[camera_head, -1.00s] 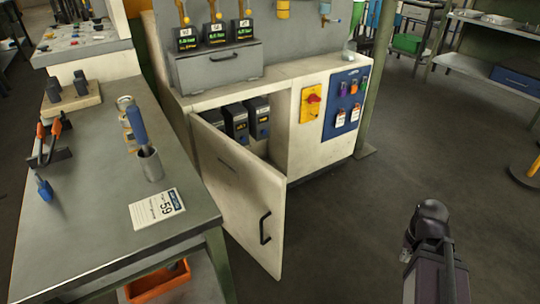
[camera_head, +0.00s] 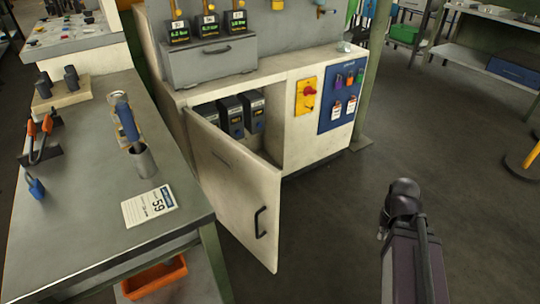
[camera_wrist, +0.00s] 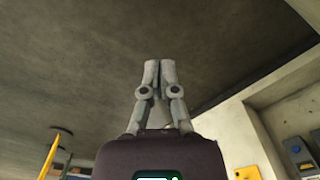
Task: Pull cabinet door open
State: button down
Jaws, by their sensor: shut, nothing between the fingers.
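The cream cabinet door (camera_head: 232,187) stands swung well open from its left hinge side, and dark boxes show in the opening behind it. Its black bar handle (camera_head: 260,222) is near the door's free right edge. My arm shows at the lower right of the head view, clear of the door, with floor between them. In the wrist view my gripper (camera_wrist: 160,64) is shut and empty, its two fingers together. The door and its handle are not seen in the wrist view.
A grey workbench (camera_head: 90,215) with tools and a printed card stands left of the door, close to it. An orange bin (camera_head: 153,279) sits under it. A yellow switch plate (camera_head: 306,96) and a blue lock board (camera_head: 343,98) are on the cabinet front. Floor right of the door is clear.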

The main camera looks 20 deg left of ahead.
jog(key=w+a+r+m+g+p, duration=0.1)
jog(key=w+a+r+p, duration=0.4)
jog(key=a+r+p, duration=0.7)
jog(key=w+a+r+m+g+y+p, duration=0.1)
jog(key=w+a+r+m+p, duration=0.3)
jog(key=a+r+p, duration=0.9)
jog(key=w+a+r, duration=0.1)
jog(key=a, duration=0.7)
jog(key=shift+w+a+r, duration=0.15)
jog(key=shift+w+a, duration=0.2)
jog(key=s+a+f+b, duration=0.3)
jog(key=s+f+b, duration=0.2)
jog(key=f+b, duration=0.4)
jog(key=shift+s+f, duration=0.3)
jog(key=shift+s, duration=0.05)
jog(key=shift+s, duration=0.1)
